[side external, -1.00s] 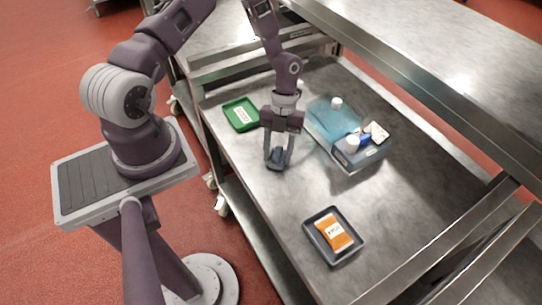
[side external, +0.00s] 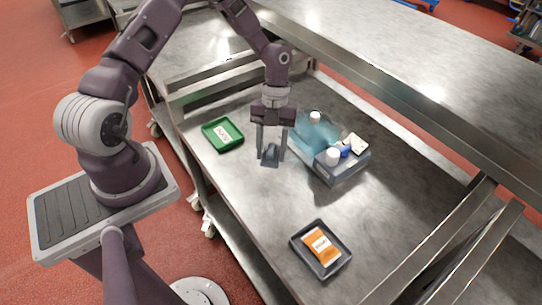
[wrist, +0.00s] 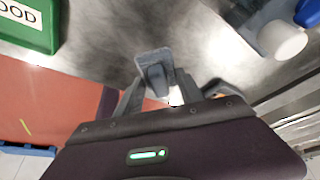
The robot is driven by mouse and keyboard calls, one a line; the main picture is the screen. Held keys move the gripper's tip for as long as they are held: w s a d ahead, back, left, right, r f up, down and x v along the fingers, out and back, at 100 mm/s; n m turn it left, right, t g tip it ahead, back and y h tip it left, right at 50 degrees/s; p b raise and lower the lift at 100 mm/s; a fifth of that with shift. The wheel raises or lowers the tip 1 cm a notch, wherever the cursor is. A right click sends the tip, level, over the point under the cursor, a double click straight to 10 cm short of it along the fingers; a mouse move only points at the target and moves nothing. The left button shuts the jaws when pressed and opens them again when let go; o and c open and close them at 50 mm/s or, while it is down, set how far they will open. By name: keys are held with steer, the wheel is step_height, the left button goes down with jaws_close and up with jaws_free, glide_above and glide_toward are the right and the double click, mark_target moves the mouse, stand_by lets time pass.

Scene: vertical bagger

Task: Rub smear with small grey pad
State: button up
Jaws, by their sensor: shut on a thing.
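My gripper (side external: 270,153) is shut on the small grey pad (wrist: 153,62), which has a raised grip between the fingers. The pad also shows under the fingertips in the side view (side external: 270,158). It is over the steel table, between the green tray and the blue bin. I cannot tell whether the pad touches the table. I cannot make out a smear for certain in either view; glare and the pad hide part of the surface.
A green tray (side external: 209,127) with a white label lies left of my gripper. A translucent blue bin (side external: 345,178) holding white-capped bottles stands close on the right. A dark tray (side external: 342,268) with an orange packet lies nearer the front. Bare steel lies between them.

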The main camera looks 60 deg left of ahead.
steer(key=shift+r, duration=1.1)
step_height(320, 180, up, 8)
steer(key=shift+f, duration=0.25)
steer(key=w+d+f+n+t, duration=0.15)
steer(key=w+d+n, duration=0.25)
steer(key=w+d, duration=0.6)
steer(key=r+n+t+h, duration=0.1)
steer(key=n+t, duration=0.1)
steer(key=n, duration=0.3)
glide_above(382, 214)
steer(key=a, duration=0.1)
steer(key=f, duration=1.5)
steer(key=shift+s+a, duration=0.1)
steer(key=shift+a, duration=0.1)
steer(key=o, duration=1.3)
